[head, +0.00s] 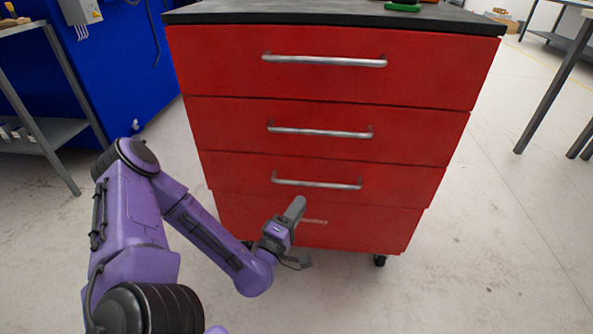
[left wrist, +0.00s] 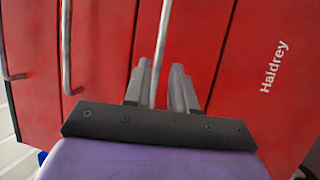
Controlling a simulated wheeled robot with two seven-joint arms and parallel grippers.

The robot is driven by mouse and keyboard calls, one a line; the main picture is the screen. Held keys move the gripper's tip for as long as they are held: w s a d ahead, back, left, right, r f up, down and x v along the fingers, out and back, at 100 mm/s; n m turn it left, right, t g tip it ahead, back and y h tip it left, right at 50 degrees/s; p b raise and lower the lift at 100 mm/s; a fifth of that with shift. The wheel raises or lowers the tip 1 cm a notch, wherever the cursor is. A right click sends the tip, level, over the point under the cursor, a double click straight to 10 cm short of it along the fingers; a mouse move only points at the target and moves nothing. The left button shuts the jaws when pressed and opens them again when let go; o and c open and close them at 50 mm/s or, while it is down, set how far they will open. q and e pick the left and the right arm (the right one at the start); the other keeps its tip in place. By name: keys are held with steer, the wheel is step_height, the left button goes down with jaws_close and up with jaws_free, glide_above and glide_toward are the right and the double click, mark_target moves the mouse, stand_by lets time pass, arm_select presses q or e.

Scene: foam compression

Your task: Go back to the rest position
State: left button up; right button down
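My left gripper (head: 296,208) is in front of the red drawer cabinet (head: 330,85), just below the lowest handle (head: 316,183). In the left wrist view, its two fingers (left wrist: 161,78) stand apart, with a metal handle bar (left wrist: 161,45) lined up in the gap between them. No finger is seen closed on the bar, and whether the bar lies inside the gap or beyond it is unclear. My right gripper is in neither view.
The cabinet has a dark top (head: 335,13) with a green object (head: 402,7) on it, and stands on casters. A blue cabinet (head: 120,60) and a grey shelf (head: 50,135) are at left. Table legs (head: 550,90) stand at right. The floor (head: 500,240) at lower right is clear.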

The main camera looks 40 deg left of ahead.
arm_select(q)
steer(key=shift+s+d+f, duration=0.1)
steer(key=shift+s, duration=0.4)
steer(key=shift+d, duration=0.1)
steer(key=s+d+f+m+g+h, duration=0.1)
steer(key=s+d+f+m+g, duration=0.2)
steer(key=f, duration=0.4)
steer(key=s+d+f+m+g+h, duration=0.1)
steer(key=f+m+g+h, duration=0.1)
steer(key=f+g, duration=0.4)
steer(key=s+d+f+m+g+y, duration=0.1)
steer(key=s+f+m+g, duration=0.35)
steer(key=s, duration=0.45)
steer(key=s+d+f+m+g+y, duration=0.1)
steer(key=s+f+m+g, duration=0.25)
steer(key=s+f, duration=0.35)
step_height(320, 180, up, 32)
steer(key=s+p, duration=0.1)
steer(key=p, duration=3)
steer(key=shift+s+r+t, duration=0.15)
steer(key=shift+r+t, duration=0.05)
steer(key=shift+t, duration=0.1)
steer(key=shift+a, duration=0.1)
